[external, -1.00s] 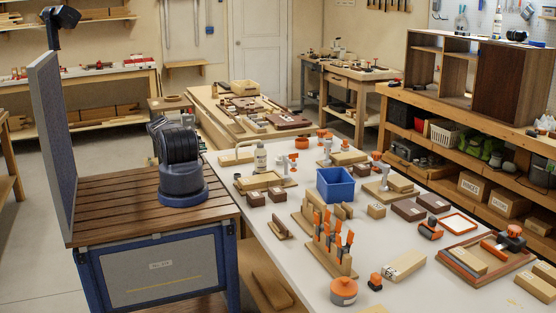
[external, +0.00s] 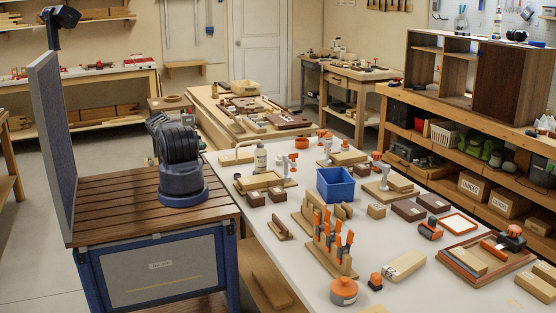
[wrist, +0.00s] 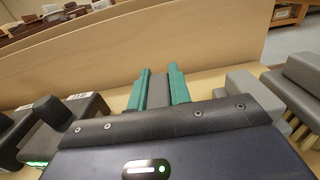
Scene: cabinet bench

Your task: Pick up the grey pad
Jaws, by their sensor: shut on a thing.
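In the wrist view my gripper (wrist: 160,70) has two teal fingers, shut on a grey pad (wrist: 158,92) that shows as a narrow grey strip between them. The dark front edge of my gripper body hides the lower part of the pad. I cannot tell whether the pad touches the surface below. In the external view my folded arm hides the gripper and the pad.
A pale wooden panel (wrist: 190,45) stands just beyond the fingers. A light grey block (wrist: 247,88) and a darker grey block (wrist: 300,72) lie to the right. Dark pieces lie to the left. The external view shows a white table with a blue bin (external: 335,184).

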